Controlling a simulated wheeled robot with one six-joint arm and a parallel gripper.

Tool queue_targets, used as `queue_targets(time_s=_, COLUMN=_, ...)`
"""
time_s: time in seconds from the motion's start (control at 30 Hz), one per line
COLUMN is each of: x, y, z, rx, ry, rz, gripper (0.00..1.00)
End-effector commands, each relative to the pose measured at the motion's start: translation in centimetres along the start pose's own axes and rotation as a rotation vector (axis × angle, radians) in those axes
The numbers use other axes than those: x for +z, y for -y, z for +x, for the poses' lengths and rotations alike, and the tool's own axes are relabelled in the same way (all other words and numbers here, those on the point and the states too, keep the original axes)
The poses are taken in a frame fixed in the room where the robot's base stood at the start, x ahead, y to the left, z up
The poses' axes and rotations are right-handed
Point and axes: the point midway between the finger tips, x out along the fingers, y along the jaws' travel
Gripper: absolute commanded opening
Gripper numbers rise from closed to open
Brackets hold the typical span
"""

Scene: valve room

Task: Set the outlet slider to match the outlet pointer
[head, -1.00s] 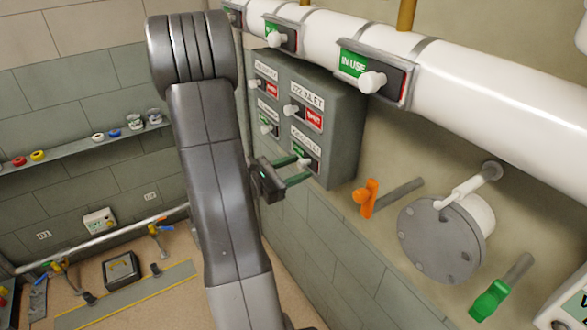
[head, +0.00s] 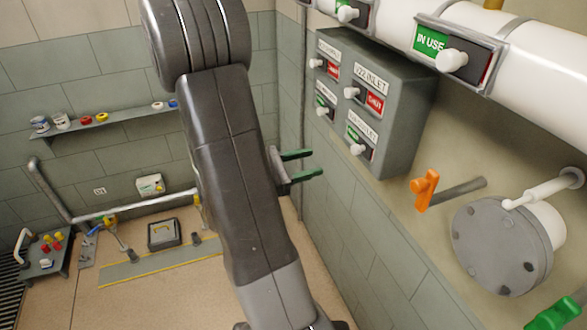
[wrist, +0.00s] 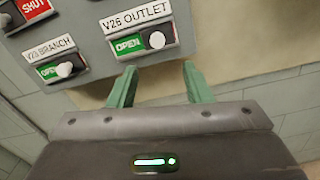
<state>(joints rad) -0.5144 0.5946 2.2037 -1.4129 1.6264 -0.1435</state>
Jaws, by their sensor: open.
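The outlet slider (head: 360,142) is the lower right one on the grey panel box. In the wrist view its label reads V26 OUTLET, and the slider (wrist: 144,43) shows a green OPEN field left of its white knob (wrist: 157,40). My gripper (head: 308,164) is open and empty, left of the panel and apart from the knob in the head view. In the wrist view, the green fingers of my gripper (wrist: 160,80) stand apart just below the outlet slider, with nothing between them. I cannot make out an outlet pointer in either view.
A white pipe (head: 540,75) runs over the panel. An orange handle (head: 426,190) and a grey flange (head: 500,245) stick out at right.

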Motion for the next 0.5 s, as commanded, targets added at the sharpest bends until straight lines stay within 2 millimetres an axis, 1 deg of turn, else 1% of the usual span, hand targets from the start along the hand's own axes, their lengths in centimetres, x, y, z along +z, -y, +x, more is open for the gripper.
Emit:
queue_targets(time_s=0.03, x=-0.1, y=0.0, z=-0.7, rx=0.004, ry=-0.001, rz=0.001, gripper=0.45)
queue_targets(time_s=0.2, x=-0.1, y=0.0, z=-2.2, rx=0.003, ry=0.0, rz=0.001, gripper=0.45)
queue_targets(time_s=0.33, x=0.0, y=0.0, z=-2.8, rx=0.001, ry=0.0, rz=0.0, gripper=0.45)
queue_targets(time_s=0.5, x=0.0, y=0.0, z=-3.0, rx=-0.001, ry=0.0, rz=0.0, gripper=0.45)
